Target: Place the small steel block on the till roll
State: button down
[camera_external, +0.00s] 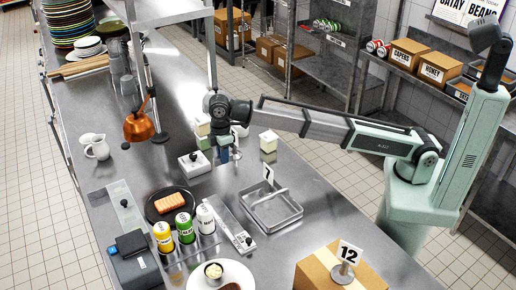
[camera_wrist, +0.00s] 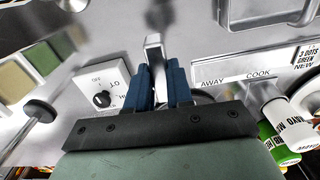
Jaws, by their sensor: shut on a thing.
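My gripper (camera_external: 226,158) points down over the middle of the steel counter. In the wrist view, its blue fingers (camera_wrist: 160,85) are shut on the small steel block (camera_wrist: 153,50), a bright narrow metal piece that sticks out past the fingertips. In the external view the block is too small to make out clearly. A whitish rounded thing (camera_external: 241,130) stands just behind my gripper, partly hidden; it may be the till roll, but I cannot tell. A pale thing at the top edge of the wrist view (camera_wrist: 72,5) is cut off and cannot be identified.
A white knob box (camera_external: 193,163) stands left of my gripper, with pale blocks (camera_external: 203,130) behind it. A cream-and-green cube (camera_external: 268,140) stands to the right. A steel tray (camera_external: 284,214), several bottles (camera_external: 184,227) and a dark plate (camera_external: 153,213) lie nearer the camera.

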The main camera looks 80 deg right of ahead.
jog(key=s+d+m, duration=0.1)
jog(key=s+d, duration=0.2)
jog(key=d, duration=0.5)
jog(key=s+d+m, duration=0.2)
jog(key=s+d, duration=0.2)
jog(key=d, duration=0.4)
jog(key=s+d+m, duration=0.2)
jog(key=s+d, duration=0.1)
jog(key=d, duration=0.5)
jog(key=shift+s+d+r, duration=0.2)
jog(key=shift+s+d, duration=0.2)
send_near(241, 128)
jog(key=s+d+r, duration=0.2)
jog(key=s, duration=0.2)
jog(key=w+d+r+n, duration=0.1)
jog(key=w+r+n, duration=0.2)
jog(key=w, duration=0.2)
jog(key=shift+d+f+n, duration=0.1)
jog(key=shift+f+n, duration=0.55)
jog(key=shift+f, duration=1.95)
jog(key=shift+d+f+n, duration=0.1)
jog(key=shift+f+n, duration=0.55)
jog(key=shift+f, duration=1.9)
jog(key=shift+f, duration=0.1)
jog(key=c, duration=1)
grip_release()
